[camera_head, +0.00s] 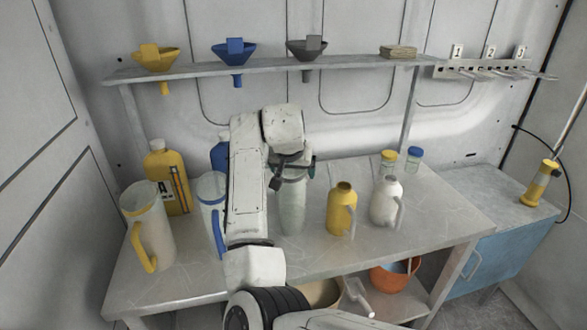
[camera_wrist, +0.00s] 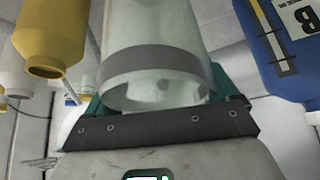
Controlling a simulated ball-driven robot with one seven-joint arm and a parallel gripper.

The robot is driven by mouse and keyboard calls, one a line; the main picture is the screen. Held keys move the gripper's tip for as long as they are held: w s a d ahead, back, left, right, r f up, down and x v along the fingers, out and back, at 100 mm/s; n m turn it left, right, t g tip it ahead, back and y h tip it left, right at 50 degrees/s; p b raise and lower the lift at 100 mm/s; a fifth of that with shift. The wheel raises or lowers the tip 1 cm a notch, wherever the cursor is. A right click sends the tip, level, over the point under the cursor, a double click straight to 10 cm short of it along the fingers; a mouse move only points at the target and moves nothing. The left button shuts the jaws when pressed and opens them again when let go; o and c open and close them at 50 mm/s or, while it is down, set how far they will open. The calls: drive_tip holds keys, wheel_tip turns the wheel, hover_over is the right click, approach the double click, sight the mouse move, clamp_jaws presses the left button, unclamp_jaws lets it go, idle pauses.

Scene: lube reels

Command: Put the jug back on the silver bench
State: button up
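A clear jug (camera_head: 292,208) with a grey band is upright over the middle of the silver bench (camera_head: 285,255). Its base looks at or just above the bench top; I cannot tell whether it touches. My gripper (camera_head: 293,172) is at its upper part, coming from above. In the wrist view the jug (camera_wrist: 158,40) fills the space between the teal fingers of my gripper (camera_wrist: 160,105), which press close on both sides near the grey band. My arm hides part of the bench behind it.
A yellow-rimmed jug (camera_head: 150,235), yellow canister (camera_head: 170,180) and blue-rimmed jug (camera_head: 212,195) stand left. A blue bottle (camera_head: 219,153) is partly hidden. A yellow bottle (camera_head: 342,212), white bottle (camera_head: 387,200) and small jars stand right. A shelf (camera_head: 270,67) with funnels hangs above.

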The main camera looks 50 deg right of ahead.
drive_tip(key=shift+o, duration=0.9)
drive_tip(key=b+v, duration=0.1)
drive_tip(key=v, duration=1.1)
drive_tip(key=shift+r+b, duration=0.2)
drive_tip(key=shift+b, duration=0.1)
drive_tip(key=shift+f, duration=0.1)
